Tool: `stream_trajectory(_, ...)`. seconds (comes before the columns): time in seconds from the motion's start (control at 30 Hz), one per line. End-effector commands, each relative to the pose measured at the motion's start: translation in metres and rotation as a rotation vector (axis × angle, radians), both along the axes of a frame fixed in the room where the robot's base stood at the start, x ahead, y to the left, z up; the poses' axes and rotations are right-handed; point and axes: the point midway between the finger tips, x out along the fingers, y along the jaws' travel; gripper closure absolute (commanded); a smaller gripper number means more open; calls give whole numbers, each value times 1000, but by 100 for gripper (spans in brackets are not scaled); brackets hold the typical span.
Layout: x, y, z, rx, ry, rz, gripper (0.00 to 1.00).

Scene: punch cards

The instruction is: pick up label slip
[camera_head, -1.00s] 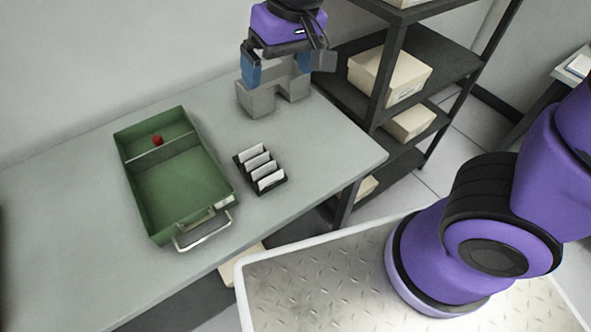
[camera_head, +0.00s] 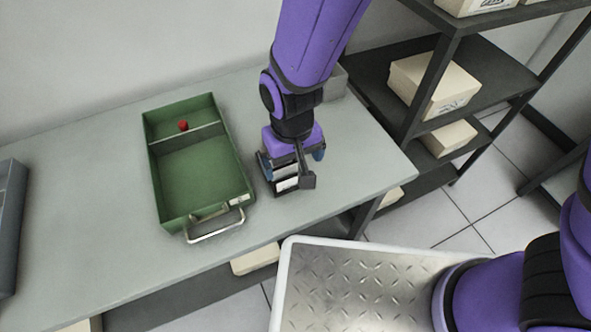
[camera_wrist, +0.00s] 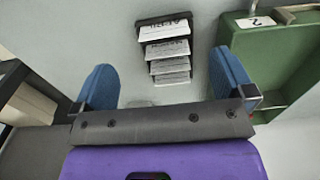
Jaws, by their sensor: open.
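White label slips (camera_head: 286,184) stand in a small black rack (camera_head: 280,193) on the grey table, right of the green box. In the wrist view several printed slips (camera_wrist: 167,48) lie in tiers in the rack (camera_wrist: 141,36); the top one shows large dark lettering, too small to read surely. My gripper (camera_head: 291,161) is open above the rack and hides part of it in the head view. In the wrist view its blue fingers (camera_wrist: 164,82) are wide apart, with the slips in the gap's line, ahead of the fingertips. Nothing is held.
A green box (camera_head: 203,170) with a metal handle (camera_head: 214,229) and a divider stands left of the rack; a red object (camera_head: 183,125) lies in its rear part. A grey tray (camera_head: 9,225) is at the left edge. Dark shelves (camera_head: 480,85) with cartons stand right.

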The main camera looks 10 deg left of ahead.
Motion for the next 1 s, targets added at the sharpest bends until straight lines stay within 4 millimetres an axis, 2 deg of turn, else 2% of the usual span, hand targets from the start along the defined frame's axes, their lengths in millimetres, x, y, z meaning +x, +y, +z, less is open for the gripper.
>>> stream_trajectory(0.1, 0, 0, -16, -2, 2, -2, 0)
stream_trajectory(0.43, 0, 1, -38, -2, 2, 0, 0)
stream_trajectory(0.7, 1, 4, -71, -1, 2, -1, 0)
stream_trajectory(1.0, 0, 4, -79, 1, 1, 0, 0)
